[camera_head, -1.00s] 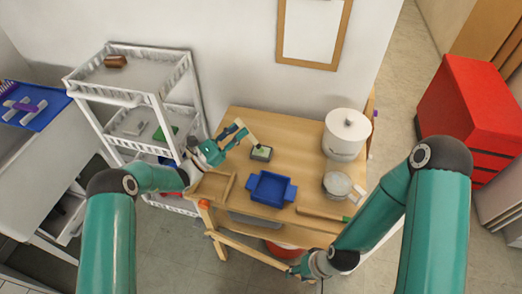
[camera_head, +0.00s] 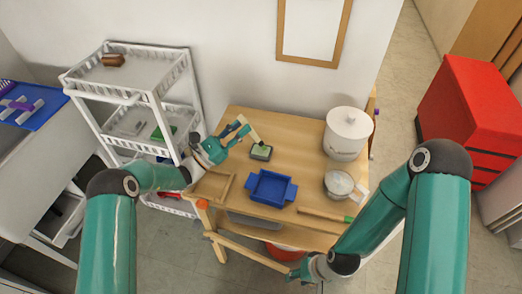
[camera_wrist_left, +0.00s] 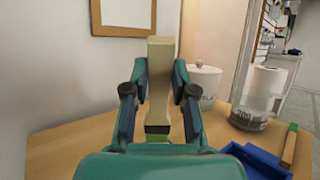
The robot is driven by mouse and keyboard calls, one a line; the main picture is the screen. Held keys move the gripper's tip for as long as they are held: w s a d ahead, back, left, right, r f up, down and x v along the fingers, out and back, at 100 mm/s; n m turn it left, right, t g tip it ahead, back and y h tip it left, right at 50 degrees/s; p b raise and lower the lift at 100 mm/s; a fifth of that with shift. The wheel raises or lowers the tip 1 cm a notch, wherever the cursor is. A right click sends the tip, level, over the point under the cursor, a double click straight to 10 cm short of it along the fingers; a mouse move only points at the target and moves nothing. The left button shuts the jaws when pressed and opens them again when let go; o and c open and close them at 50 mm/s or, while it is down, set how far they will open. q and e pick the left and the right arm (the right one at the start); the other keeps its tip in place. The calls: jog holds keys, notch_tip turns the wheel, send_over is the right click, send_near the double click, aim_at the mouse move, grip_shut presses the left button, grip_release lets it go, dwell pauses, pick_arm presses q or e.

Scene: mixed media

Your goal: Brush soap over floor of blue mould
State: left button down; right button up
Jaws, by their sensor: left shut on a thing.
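The blue mould (camera_head: 271,187), a square tray with side handles, sits on the wooden table near its front. A beige brush (camera_head: 249,134) is between the fingers of my left gripper (camera_head: 238,130); it also shows upright between them in the left wrist view (camera_wrist_left: 159,75). Its lower end is over or at a small dark dish with pale green soap (camera_head: 261,152), behind the mould; I cannot tell whether they touch. My left gripper is shut on the brush. My right gripper (camera_head: 293,274) is low, by the table's front edge, and its jaws are too small to read.
A green-tipped stick (camera_head: 323,214) lies at the front right. A wooden frame (camera_head: 213,187) lies left of the mould. A white shelf cart (camera_head: 151,98) stands left.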

pick_arm(q)
jog(key=shift+f+b, duration=0.7)
jog(key=shift+b, duration=0.2)
dwell(0.5)
jog(key=shift+s+a, duration=0.3)
jog(key=shift+a, duration=0.2)
jog(key=shift+b, duration=0.3)
jog(key=shift+r, duration=0.1)
notch_tip(320, 180, up, 8)
jog(key=p, duration=0.4)
dwell(0.3)
